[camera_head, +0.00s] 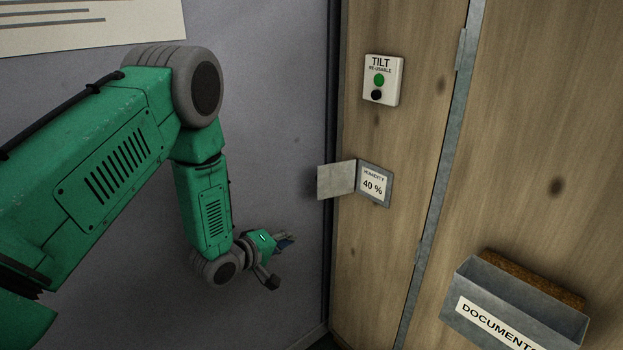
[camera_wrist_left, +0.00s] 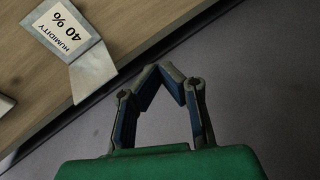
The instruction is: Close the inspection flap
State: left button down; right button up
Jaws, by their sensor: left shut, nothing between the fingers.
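The inspection flap (camera_head: 336,180) is a small grey metal plate, swung open to the left of its frame on the wooden panel. The opening beside it shows a white label (camera_head: 373,185) reading "HUMIDITY 40 %". In the left wrist view the flap (camera_wrist_left: 92,72) stands out from the label (camera_wrist_left: 63,32), up and left of the fingers. My left gripper (camera_head: 287,240) is shut and empty, left of the flap and lower in the head view. Its fingertips meet in the left wrist view (camera_wrist_left: 166,72), apart from the flap. My right gripper is not in view.
A white TILT indicator (camera_head: 381,80) is fixed above the flap on the wooden panel (camera_head: 400,140). A grey metal strip (camera_head: 440,170) runs down the wood. A "DOCUMENTS" holder (camera_head: 515,305) sits at lower right. A plain grey wall (camera_head: 270,120) lies behind my arm.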

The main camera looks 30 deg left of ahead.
aim_at(334, 178)
pick_arm(q)
jog(key=w+a+r+n+t+h, duration=0.25)
jog(key=w+a+r+t, duration=0.2)
jog(key=r, duration=0.55)
jog(key=shift+n+g+y, duration=0.25)
jog(key=shift+g+y, duration=0.2)
jog(key=b+x, duration=0.1)
jog(key=x, duration=0.9)
jog(key=shift+f, duration=0.15)
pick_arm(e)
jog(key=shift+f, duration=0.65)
